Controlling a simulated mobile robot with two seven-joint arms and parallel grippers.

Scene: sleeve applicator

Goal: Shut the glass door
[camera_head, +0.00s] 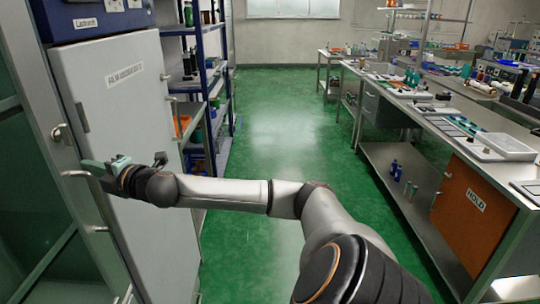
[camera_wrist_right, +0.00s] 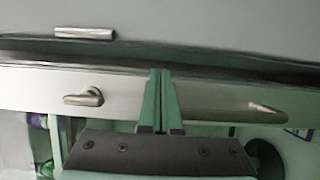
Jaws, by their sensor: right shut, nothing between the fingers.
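The glass door (camera_head: 30,150) stands at the left edge of the head view, a greenish pane in a pale metal frame. Its bar handle (camera_head: 88,176) and a small latch (camera_head: 62,133) are on the frame near the white cabinet. I cannot tell whether the door is fully shut. My right gripper (camera_head: 92,164) is at the door's frame, just above the handle. In the wrist view the right fingers (camera_wrist_right: 158,98) are shut and empty, pointing at the metal frame between the latch (camera_wrist_right: 84,97) and the handle (camera_wrist_right: 215,114); contact is unclear. My left gripper is not in view.
A white cabinet (camera_head: 128,110) with a blue box (camera_head: 92,14) on top stands directly beside the door. Blue shelving (camera_head: 207,75) follows behind it. A long workbench (camera_head: 440,120) runs along the right. The green floor (camera_head: 275,130) between is clear.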

